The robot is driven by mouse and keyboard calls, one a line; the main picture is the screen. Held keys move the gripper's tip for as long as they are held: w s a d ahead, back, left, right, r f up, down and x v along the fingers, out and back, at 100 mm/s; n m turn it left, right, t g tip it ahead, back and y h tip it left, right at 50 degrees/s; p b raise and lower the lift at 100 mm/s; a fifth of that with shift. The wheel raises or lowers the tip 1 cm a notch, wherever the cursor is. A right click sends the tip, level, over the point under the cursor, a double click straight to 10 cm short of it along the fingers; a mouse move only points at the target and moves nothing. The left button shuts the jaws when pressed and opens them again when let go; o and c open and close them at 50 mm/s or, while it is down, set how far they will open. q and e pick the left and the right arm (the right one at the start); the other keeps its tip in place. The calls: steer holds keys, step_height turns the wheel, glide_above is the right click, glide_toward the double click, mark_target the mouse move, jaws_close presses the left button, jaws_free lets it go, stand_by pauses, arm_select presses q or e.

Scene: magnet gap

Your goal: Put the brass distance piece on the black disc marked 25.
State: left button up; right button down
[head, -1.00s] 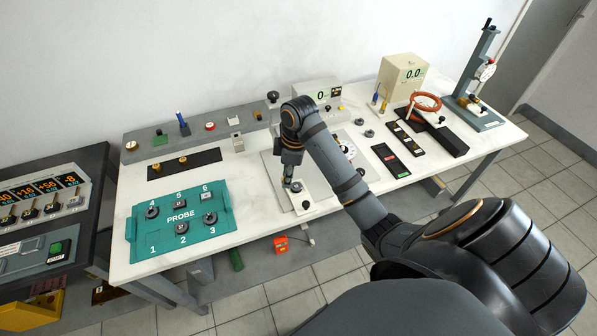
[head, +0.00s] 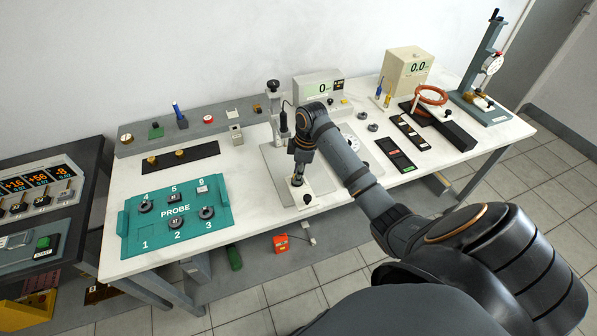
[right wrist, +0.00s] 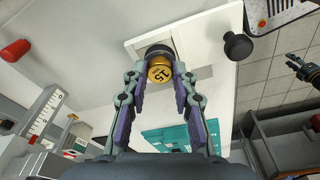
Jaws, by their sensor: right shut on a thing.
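My right gripper (head: 298,180) points down over a small white plate (head: 306,199) at the table's front edge. In the right wrist view, the gripper (right wrist: 160,80) is shut on a brass distance piece (right wrist: 160,68) whose face shows a mark that looks like 15. A black disc (right wrist: 157,48) lies on the white plate just behind the brass piece; its own mark is hidden. I cannot tell whether the brass piece touches it. In the head view, the arm and gripper hide the brass piece.
A teal PROBE tray (head: 130,238) with several dark discs lies left of the gripper. A black mat (head: 205,150) with two brass pieces lies behind it. A gauge stand (head: 276,105) and a display box (head: 318,84) stand behind the arm. A black knob (right wrist: 238,46) sits beside the white plate.

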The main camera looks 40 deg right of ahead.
steer(key=c, duration=1.1)
jaws_free()
steer(key=shift+f, duration=0.1)
step_height(320, 180, up, 8)
steer(key=d, duration=0.1)
step_height(320, 180, up, 4)
steer(key=p, duration=0.3)
glide_above(304, 183)
steer(key=shift+w, duration=0.15)
